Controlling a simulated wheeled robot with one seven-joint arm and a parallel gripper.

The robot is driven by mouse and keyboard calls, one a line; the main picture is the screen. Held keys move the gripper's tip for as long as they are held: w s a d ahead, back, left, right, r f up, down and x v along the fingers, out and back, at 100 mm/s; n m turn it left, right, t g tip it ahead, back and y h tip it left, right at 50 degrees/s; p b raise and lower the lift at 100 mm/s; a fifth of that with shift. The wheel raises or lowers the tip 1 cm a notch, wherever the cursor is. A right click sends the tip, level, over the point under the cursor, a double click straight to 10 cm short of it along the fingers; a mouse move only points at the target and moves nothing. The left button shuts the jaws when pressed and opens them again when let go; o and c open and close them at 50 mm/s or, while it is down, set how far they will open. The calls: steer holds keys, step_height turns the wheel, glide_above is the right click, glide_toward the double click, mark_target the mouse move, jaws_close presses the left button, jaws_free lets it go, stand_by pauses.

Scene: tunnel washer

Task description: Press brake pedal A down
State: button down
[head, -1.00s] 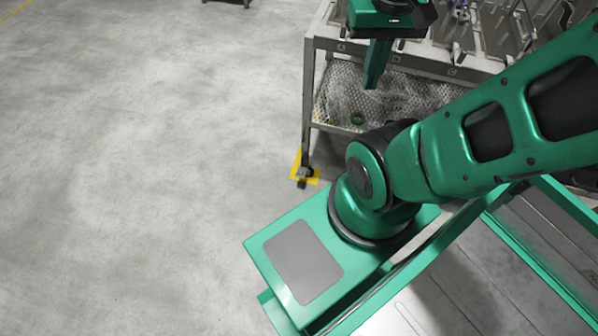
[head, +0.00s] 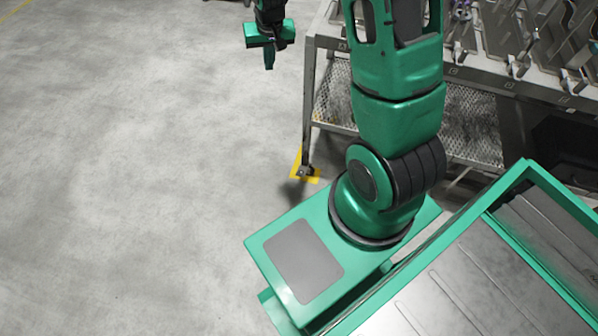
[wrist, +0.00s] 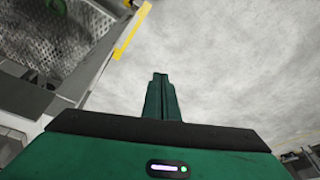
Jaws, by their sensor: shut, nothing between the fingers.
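The cart's front leg ends in a small dark caster (head: 304,171) on a yellow floor mark in the head view. A brake pedal is too small to make out there, and no letter A is readable. My gripper (head: 269,64) hangs above the floor, left of the cart's top corner in the picture and apart from the cart. Its fingers point down, closed together and empty. In the wrist view the closed fingers (wrist: 160,80) point at bare floor, with the yellow mark (wrist: 132,32) up and left of them.
The metal cart (head: 330,42) has a slotted top and a perforated lower shelf (head: 335,100). Several upright grey plates (head: 505,35) stand on top. My green base and deck fill the lower right. The grey concrete floor (head: 130,180) at left is clear.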

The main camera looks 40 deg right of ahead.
steer(key=w+d+f+m, duration=0.1)
steer(key=d+f, duration=0.1)
steer(key=f, duration=0.5)
steer(key=w+d+f+m, duration=0.1)
steer(key=w+f, duration=0.1)
steer(key=f, duration=0.5)
steer(key=s+d+f+m, duration=0.1)
steer(key=s+f, duration=0.2)
steer(key=f, duration=0.8)
steer(key=s+d+f+m+g, duration=0.1)
steer(key=s+f, duration=0.2)
steer(key=f, duration=0.9)
steer(key=s+d+f+m+g, duration=0.1)
steer(key=s+f, duration=0.3)
steer(key=f, duration=0.8)
steer(key=shift+d+m+h, duration=0.4)
steer(key=shift+d, duration=0.2)
steer(key=shift+f, duration=0.1)
glide_above(301, 173)
step_height(301, 173, down, 12)
steer(key=shift+s+a+f, duration=0.1)
steer(key=shift+a+f, duration=0.15)
steer(key=shift+f, duration=0.55)
